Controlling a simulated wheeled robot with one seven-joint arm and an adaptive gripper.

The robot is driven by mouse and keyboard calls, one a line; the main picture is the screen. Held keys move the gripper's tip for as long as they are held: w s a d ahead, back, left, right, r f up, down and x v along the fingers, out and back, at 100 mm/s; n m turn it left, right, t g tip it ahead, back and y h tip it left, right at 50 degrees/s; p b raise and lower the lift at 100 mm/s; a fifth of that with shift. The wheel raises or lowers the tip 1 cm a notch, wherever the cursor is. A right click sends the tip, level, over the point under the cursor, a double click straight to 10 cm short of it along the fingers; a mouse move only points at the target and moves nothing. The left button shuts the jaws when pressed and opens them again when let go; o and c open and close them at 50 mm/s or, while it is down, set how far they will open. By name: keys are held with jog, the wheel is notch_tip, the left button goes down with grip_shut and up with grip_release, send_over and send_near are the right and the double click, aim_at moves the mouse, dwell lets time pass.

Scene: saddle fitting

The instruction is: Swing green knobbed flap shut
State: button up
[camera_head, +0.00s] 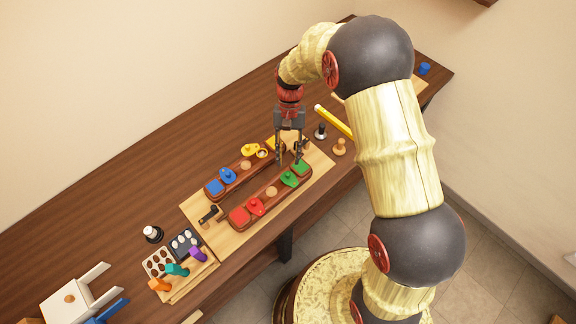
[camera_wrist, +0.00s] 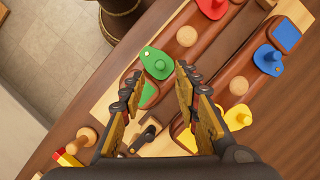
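The green knobbed flap (camera_head: 289,179) lies on the near brown bar of the wooden board, beside a green square (camera_head: 301,168) that is uncovered. In the wrist view the green flap (camera_wrist: 157,63) shows its small round knob, with the green square (camera_wrist: 148,95) partly hidden by a finger. My gripper (camera_head: 289,160) hangs above the board at the green end. The wrist view shows my gripper (camera_wrist: 157,75) open and empty, its fingers spread on either side of the green square and flap. I cannot tell whether a finger touches the flap.
Red (camera_head: 255,206), blue (camera_head: 227,175) and yellow (camera_head: 250,150) flaps lie close by on the two bars. A black handle (camera_wrist: 145,137) stands at the board's end. A rack (camera_head: 176,289) is at left.

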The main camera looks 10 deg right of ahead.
jog(key=v, duration=0.6)
dwell(0.4)
jog(key=s+d+r+t+b, duration=0.3)
jog(key=s+r, duration=0.1)
jog(key=s, duration=0.3)
jog(key=s+d+r+n+t+b, duration=0.1)
jog(key=s+d+r+t+b, duration=0.2)
jog(key=s, duration=0.5)
jog(key=s+d+r+n+t+h+b, duration=0.1)
jog(key=s+d+r+t+b, duration=0.2)
jog(key=s+r, duration=0.3)
jog(key=shift+s+d+r+t+b, duration=0.4)
jog(key=shift+s+d+t, duration=0.1)
jog(key=shift+s+d, duration=0.25)
